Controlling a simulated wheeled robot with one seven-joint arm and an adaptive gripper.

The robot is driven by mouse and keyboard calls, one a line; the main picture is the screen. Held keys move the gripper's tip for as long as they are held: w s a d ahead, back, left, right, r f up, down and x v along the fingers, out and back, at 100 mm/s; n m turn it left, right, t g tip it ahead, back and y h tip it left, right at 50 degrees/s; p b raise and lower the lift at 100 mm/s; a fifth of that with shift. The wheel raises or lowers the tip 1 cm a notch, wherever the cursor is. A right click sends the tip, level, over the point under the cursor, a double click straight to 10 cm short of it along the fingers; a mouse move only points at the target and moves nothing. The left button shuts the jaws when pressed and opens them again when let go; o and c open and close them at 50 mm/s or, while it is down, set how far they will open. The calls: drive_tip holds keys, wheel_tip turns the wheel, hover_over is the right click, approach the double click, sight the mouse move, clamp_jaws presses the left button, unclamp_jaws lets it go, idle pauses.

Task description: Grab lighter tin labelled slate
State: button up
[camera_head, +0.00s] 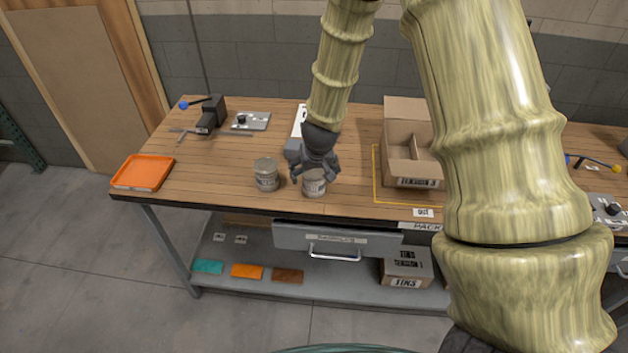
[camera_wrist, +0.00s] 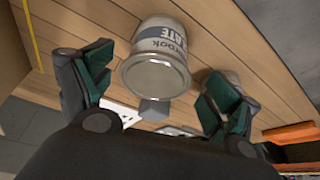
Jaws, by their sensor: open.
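Two grey tins with pale labels stand near the front edge of the wooden bench. My gripper (camera_head: 314,174) is open and points down over the right tin (camera_head: 314,186), with its fingers around the top. In the wrist view this tin (camera_wrist: 157,70) lies between the two open green-padded fingers, with gaps on both sides; its label partly reads "LATE". The left tin (camera_head: 266,174) stands a little to the left of my gripper; in the wrist view it is mostly hidden behind a finger. The pictures do not show which tin is lighter.
An orange tray (camera_head: 143,172) lies at the bench's left end. An open cardboard box (camera_head: 412,172) stands right of the tins inside a yellow outline. A grey drawer (camera_head: 335,240) hangs under the bench. Tools lie at the back left. Bench between tray and left tin is clear.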

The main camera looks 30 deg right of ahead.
drive_tip(key=shift+w+d+f+p, duration=0.25)
drive_tip(key=shift+w+f+p, duration=0.2)
drive_tip(key=shift+f, duration=0.2)
drive_tip(key=shift+w+d+f+p, duration=0.25)
drive_tip(key=shift+w+f+p, duration=0.1)
drive_tip(key=shift+f+p, duration=0.2)
drive_tip(key=shift+x, duration=1.1)
drive_tip(key=shift+c, duration=0.2)
drive_tip(key=c, duration=1.1)
